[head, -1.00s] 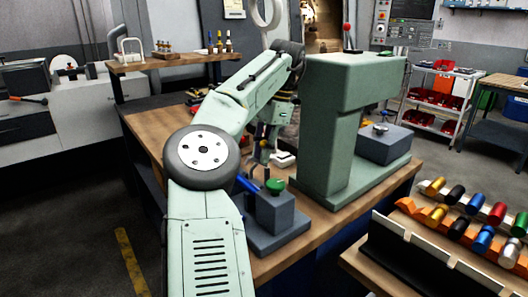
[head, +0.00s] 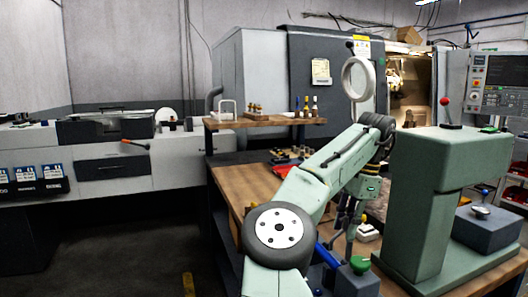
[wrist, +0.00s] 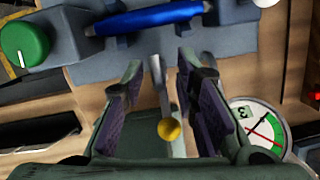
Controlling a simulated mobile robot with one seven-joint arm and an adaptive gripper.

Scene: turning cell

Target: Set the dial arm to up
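In the wrist view a thin metal arm with a yellow ball end (wrist: 169,129) sticks out between my fingers; I take it for the dial arm. Its ball end points toward the bottom of that picture. My gripper (wrist: 172,90) is open, one dark-padded finger on each side of the arm, with gaps on both sides. My gripper also shows in the head view (head: 347,218), above the bench beside the grey block (head: 355,285). The arm is too small to make out in the head view.
A blue handle (wrist: 145,18) and a green knob (wrist: 25,42) sit close to my fingers. A round gauge (wrist: 262,125) lies right of the gripper. The large green press (head: 430,190) stands right of my arm. A wooden shelf (head: 265,121) stands behind left.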

